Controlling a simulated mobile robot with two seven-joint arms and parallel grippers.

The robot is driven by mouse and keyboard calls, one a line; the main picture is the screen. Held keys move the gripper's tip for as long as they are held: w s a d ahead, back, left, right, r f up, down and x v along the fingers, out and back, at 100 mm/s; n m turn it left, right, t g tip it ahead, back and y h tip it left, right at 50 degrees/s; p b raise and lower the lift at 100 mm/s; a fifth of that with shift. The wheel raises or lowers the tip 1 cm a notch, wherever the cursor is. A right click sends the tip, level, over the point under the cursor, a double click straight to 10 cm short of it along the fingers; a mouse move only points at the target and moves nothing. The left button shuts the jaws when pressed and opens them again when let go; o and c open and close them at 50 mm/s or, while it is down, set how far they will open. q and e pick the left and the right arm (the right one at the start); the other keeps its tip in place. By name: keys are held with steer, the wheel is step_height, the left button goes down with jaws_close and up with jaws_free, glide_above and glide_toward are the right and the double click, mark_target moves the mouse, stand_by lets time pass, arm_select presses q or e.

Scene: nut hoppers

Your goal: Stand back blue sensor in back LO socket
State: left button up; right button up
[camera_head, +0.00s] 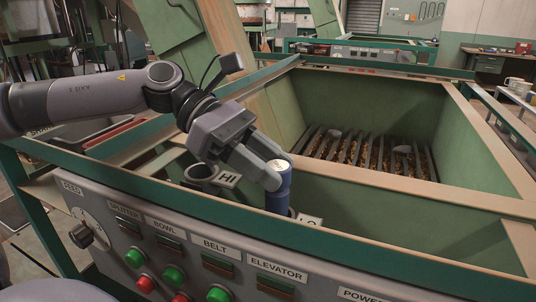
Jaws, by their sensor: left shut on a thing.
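The blue sensor (279,194) is a blue cylinder with a pale top, and it stands upright. My left gripper (272,174) comes in from the left and is shut on its upper part. The sensor's lower end is at the LO socket, beside the partly hidden LO label (309,219). The panel's edge hides its foot, so I cannot tell how deep it sits. The HI socket (201,173) is a dark ring left of the gripper, with the HI label (228,178) next to it. My right gripper is not in view.
A control panel (190,236) with a knob, green and red buttons and name plates runs along the front. The green hopper (375,100) with a grate lies behind to the right. A green rail (330,240) edges the panel top.

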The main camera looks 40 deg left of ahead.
arm_select(q)
steer(key=shift+f+b, duration=0.4)
steer(key=shift+f, duration=0.9)
steer(key=shift+b, duration=0.8)
steer(key=shift+f+b, duration=0.45)
stand_by(0.4)
steer(key=o, duration=0.8)
steer(key=shift+p+v, duration=0.8)
steer(key=shift+v, duration=4.7)
